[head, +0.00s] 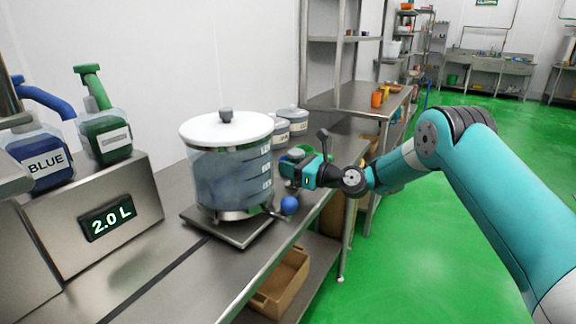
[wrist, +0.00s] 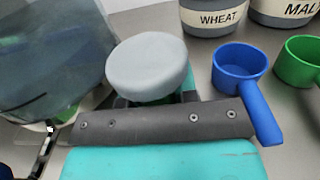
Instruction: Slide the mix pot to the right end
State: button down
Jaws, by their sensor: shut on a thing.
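The mix pot (head: 228,175) is a large clear tank with a white lid and grey lid knob, holding bluish liquid. It stands upright on a flat metal plate (head: 215,228) on the steel counter. My gripper (head: 289,166) is at the pot's right side, low over the counter. In the wrist view, a grey round-topped knob (wrist: 147,65) sits between the jaws, and my gripper is shut on it. Its join to the pot is hidden. The pot's wall (wrist: 50,55) fills the left of the wrist view.
Jars labelled WHEAT (wrist: 222,17) and MALT (wrist: 285,12) stand behind, with a blue scoop (wrist: 238,68) and a green scoop (wrist: 300,62) close to my gripper. A display (head: 107,217) reads 2.0 L at left, below pump bottles.

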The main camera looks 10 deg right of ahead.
jog(key=shift+w+r, duration=0.1)
jog(key=c, duration=0.9)
grip_release()
jog(key=shift+w, duration=0.15)
jog(key=shift+d, duration=0.15)
jog(key=shift+b+v, duration=2.55)
jog(key=shift+v, duration=6.2)
